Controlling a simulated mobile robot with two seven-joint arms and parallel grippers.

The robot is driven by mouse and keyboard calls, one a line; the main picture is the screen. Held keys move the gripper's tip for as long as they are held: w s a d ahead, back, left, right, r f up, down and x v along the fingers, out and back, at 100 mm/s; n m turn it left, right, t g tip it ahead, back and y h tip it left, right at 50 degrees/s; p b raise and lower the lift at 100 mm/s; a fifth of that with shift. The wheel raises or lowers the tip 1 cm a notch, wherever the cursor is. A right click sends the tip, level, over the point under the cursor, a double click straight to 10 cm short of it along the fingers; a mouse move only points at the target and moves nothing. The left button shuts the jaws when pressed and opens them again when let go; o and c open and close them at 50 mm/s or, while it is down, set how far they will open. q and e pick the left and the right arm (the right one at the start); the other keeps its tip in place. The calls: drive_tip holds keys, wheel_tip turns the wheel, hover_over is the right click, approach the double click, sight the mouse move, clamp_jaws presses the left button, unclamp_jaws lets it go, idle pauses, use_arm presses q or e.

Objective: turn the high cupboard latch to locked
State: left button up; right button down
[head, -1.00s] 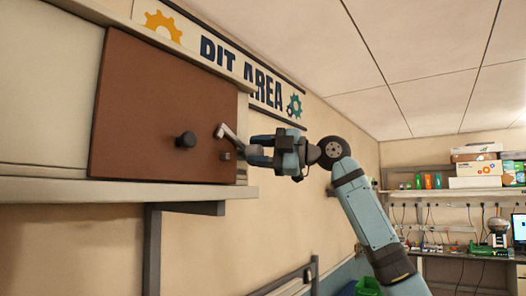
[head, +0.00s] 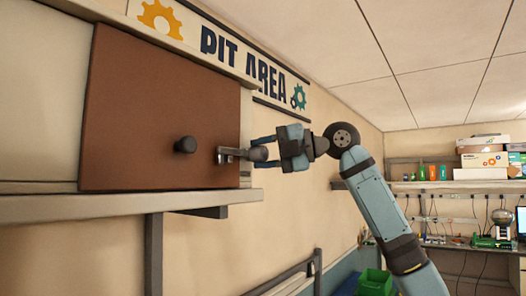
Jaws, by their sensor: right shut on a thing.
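The high cupboard has a brown door (head: 140,110) with a round dark knob (head: 185,145). The latch (head: 231,154) is at the door's right edge, its grey metal lever now lying about level. A dark rounded grip (head: 258,153) shows at the right end of the latch. My right gripper (head: 263,152) reaches in from the right, its blue fingers above and below this grip, shut on it. The fingers partly hide that end. My left gripper is not in view.
A pale ledge (head: 120,207) on dark brackets runs under the cupboard. A "PIT AREA" sign (head: 245,70) is on the wall above. Shelves with boxes (head: 484,158) and a workbench stand far right. A green bin (head: 375,282) is low down. Open room lies between.

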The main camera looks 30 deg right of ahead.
drive_tip(key=shift+a+f, duration=0.15)
drive_tip(key=shift+f, duration=0.15)
drive_tip(key=c, duration=0.9)
unclamp_jaws()
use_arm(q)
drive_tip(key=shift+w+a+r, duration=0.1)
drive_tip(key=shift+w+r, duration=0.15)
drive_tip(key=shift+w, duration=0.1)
use_arm(e)
drive_tip(key=shift+o, duration=1)
drive_tip(key=shift+w+r, duration=0.15)
drive_tip(key=shift+s+d, duration=0.3)
use_arm(q)
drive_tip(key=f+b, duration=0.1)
drive_tip(key=b, duration=0.1)
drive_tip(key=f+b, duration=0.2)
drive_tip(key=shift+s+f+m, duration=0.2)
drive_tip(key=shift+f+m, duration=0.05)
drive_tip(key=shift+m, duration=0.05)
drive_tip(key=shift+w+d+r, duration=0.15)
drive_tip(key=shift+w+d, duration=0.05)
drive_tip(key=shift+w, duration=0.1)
use_arm(e)
drive_tip(key=v, duration=1.3)
drive_tip(key=shift+r, duration=0.15)
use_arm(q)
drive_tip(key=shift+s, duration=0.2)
